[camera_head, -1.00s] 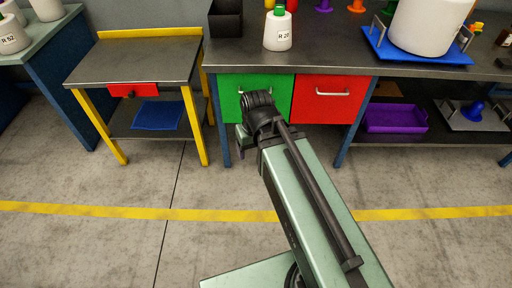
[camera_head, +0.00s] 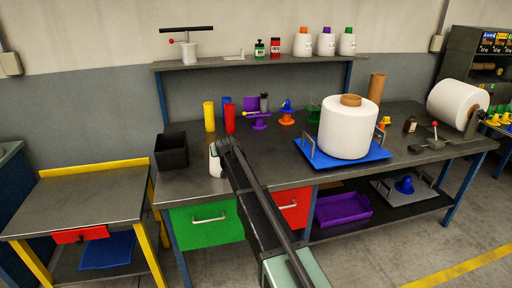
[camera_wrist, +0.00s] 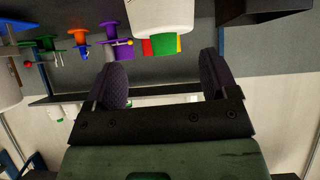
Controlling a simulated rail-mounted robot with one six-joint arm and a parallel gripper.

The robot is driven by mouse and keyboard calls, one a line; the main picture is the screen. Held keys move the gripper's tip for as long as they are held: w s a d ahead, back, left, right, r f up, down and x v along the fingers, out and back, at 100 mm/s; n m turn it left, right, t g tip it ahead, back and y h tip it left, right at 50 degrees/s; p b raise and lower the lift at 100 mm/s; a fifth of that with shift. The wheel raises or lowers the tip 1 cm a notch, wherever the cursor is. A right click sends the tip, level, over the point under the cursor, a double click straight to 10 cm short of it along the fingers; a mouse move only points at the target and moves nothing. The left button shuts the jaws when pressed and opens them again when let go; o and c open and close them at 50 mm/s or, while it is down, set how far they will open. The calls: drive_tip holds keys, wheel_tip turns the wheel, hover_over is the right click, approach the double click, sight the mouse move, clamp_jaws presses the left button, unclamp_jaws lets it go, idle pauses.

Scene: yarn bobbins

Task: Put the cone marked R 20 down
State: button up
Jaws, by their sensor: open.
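The cone marked R 20, white with a green tip, stands on the grey workbench (camera_head: 285,168). In the head view only a white sliver of the cone (camera_head: 214,163) shows beside my arm; its label is hidden. The wrist view is upside down and shows the cone's white body (camera_wrist: 160,14) at the top, its green tip pointing down the picture. My gripper (camera_wrist: 165,65) is open and empty, with its two dark fingers apart. The cone is beyond the fingertips, roughly in line with the gap, and appears untouched. In the head view my arm hides the gripper.
A black bin (camera_head: 171,152) stands left of the cone. Yellow (camera_head: 209,116) and red (camera_head: 230,120) cups stand behind it. A blue tray (camera_head: 305,154) with a large white roll (camera_head: 349,130) is to the right. A shelf (camera_head: 250,62) runs above. The yellow-edged side table (camera_head: 85,200) is clear on top.

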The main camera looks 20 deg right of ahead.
drive_tip(key=w+b, duration=0.1)
drive_tip(key=w, duration=0.1)
drive_tip(key=w+t+b, duration=0.1)
drive_tip(key=w, duration=0.2)
drive_tip(key=w+t, duration=0.1)
drive_tip(key=w, duration=0.1)
drive_tip(key=shift+w+d+f+b, duration=0.2)
drive_tip(key=shift+d+b, duration=0.1)
drive_tip(key=shift+b, duration=0.1)
drive_tip(key=b+x, duration=0.2)
drive_tip(key=x, duration=0.3)
drive_tip(key=shift+w+r, duration=0.15)
drive_tip(key=shift+w, duration=0.1)
drive_tip(key=shift+s+r, duration=0.1)
drive_tip(key=shift+r, duration=0.05)
clamp_jaws()
